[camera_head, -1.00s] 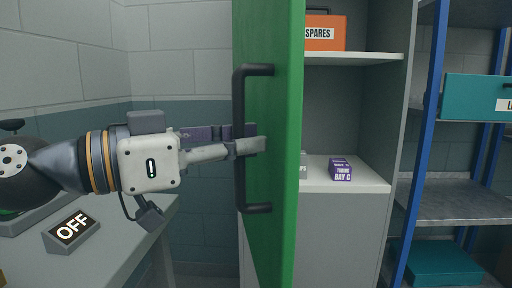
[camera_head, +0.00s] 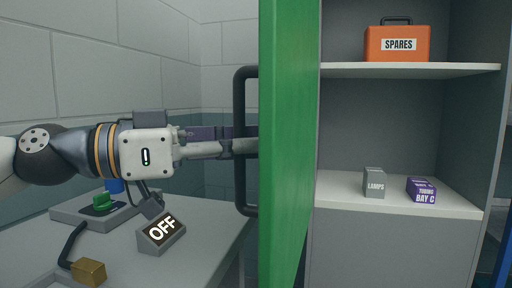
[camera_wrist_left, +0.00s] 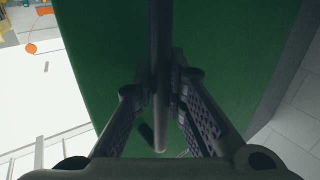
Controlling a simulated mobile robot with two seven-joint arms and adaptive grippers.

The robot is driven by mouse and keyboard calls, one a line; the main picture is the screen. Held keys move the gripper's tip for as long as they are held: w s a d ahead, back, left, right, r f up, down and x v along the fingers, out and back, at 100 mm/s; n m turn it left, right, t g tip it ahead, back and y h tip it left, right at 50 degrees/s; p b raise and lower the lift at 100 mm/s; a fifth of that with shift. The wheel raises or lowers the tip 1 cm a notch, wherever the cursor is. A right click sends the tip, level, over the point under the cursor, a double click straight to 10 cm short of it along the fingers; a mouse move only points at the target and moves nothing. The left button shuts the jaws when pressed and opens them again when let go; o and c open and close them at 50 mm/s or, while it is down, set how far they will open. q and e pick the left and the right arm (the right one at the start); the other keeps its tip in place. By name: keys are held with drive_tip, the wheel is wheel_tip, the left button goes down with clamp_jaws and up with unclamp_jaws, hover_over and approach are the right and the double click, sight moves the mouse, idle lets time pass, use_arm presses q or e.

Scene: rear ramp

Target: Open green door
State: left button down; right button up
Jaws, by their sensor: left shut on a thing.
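The green door (camera_head: 287,150) stands open, seen nearly edge-on in the head view, at the left of the cabinet. Its dark vertical bar handle (camera_head: 240,95) is on the face turned left. My left gripper (camera_head: 245,146) reaches in from the left and is shut on the handle. In the left wrist view the handle (camera_wrist_left: 160,40) runs between the two fingers (camera_wrist_left: 162,95), with the green door (camera_wrist_left: 225,40) behind it. Parts of the fingertips are hidden by the door edge in the head view. My right gripper is not in view.
The open cabinet shelves (camera_head: 400,69) hold an orange SPARES box (camera_head: 397,44), a grey LAMPS box (camera_head: 374,183) and a purple TUBING box (camera_head: 422,190).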

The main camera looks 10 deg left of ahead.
use_arm(q)
drive_tip(key=shift+f, duration=0.1)
drive_tip(key=c, duration=1.6)
unclamp_jaws()
drive_tip(key=shift+s, duration=0.1)
drive_tip(key=shift+r, duration=0.2)
